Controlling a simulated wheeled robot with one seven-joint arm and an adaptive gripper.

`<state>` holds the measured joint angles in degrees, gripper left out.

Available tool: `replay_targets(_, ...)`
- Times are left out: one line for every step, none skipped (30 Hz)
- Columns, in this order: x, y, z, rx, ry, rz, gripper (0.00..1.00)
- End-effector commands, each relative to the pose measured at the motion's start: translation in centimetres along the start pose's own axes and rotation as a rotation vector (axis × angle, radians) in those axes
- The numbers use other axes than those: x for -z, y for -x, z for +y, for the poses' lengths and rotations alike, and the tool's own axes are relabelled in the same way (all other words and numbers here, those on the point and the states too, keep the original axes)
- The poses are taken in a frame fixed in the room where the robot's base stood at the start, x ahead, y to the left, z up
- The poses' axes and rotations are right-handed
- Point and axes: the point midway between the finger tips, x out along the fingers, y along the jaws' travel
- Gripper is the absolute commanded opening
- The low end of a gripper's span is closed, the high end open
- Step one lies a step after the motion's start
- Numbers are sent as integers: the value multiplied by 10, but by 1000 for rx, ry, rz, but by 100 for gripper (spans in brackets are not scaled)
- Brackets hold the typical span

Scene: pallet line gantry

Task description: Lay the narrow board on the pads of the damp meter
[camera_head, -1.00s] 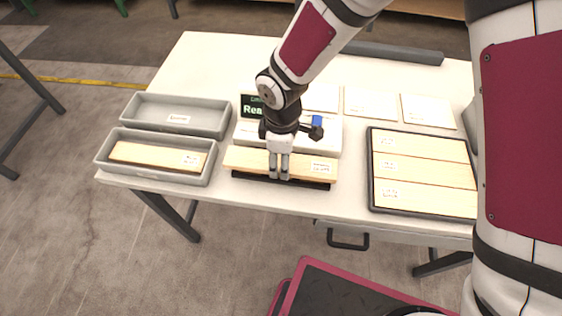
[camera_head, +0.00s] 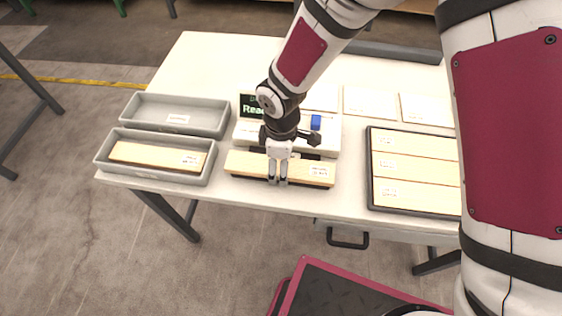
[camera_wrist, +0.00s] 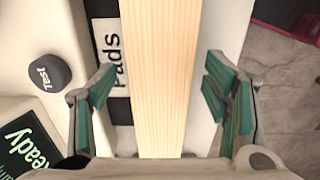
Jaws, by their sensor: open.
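The narrow board (camera_head: 245,163) is pale wood with a white label at its right end. It lies along the front of the damp meter (camera_head: 330,140), over the dark pad area (camera_head: 310,157). The board hides most of that area, so its contact with the pads cannot be seen fully. In the wrist view the board (camera_wrist: 160,80) runs between the fingers of my gripper (camera_wrist: 165,100). My gripper (camera_head: 278,181) is open, with gaps on both sides of the board. A "Pads" label (camera_wrist: 112,60) and the round black Test button (camera_wrist: 48,73) show beside it.
Two grey trays (camera_head: 215,150) (camera_head: 222,118) stand at the left; the front one holds a board (camera_head: 150,155). A dark-rimmed tray (camera_head: 372,205) at the right holds three boards. White cards (camera_head: 370,103) lie behind. The table's front edge is close.

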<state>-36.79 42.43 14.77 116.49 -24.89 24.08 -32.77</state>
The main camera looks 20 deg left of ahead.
Motion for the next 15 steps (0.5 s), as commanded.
replay_targets(0,4,0,-2,-1,1,70)
replay_targets(1,7,1,-3,-1,2,70)
replay_targets(1,12,1,-3,-2,3,70)
replay_targets(0,17,1,-3,-2,3,70)
replay_targets(0,22,2,-4,-3,3,70)
replay_targets(0,30,2,-5,-2,3,70)
replay_targets(0,36,2,-6,-2,4,70)
replay_targets(0,42,2,-6,-2,4,70)
replay_targets(0,51,2,-6,-3,4,70)
replay_targets(0,58,2,-5,-2,4,70)
replay_targets(0,64,2,-6,-2,3,70)
replay_targets(0,72,2,-5,-3,3,70)
replay_targets(0,78,2,-5,-3,3,70)
replay_targets(0,84,2,-5,-2,3,70)
replay_targets(0,91,1,-5,-1,2,70)
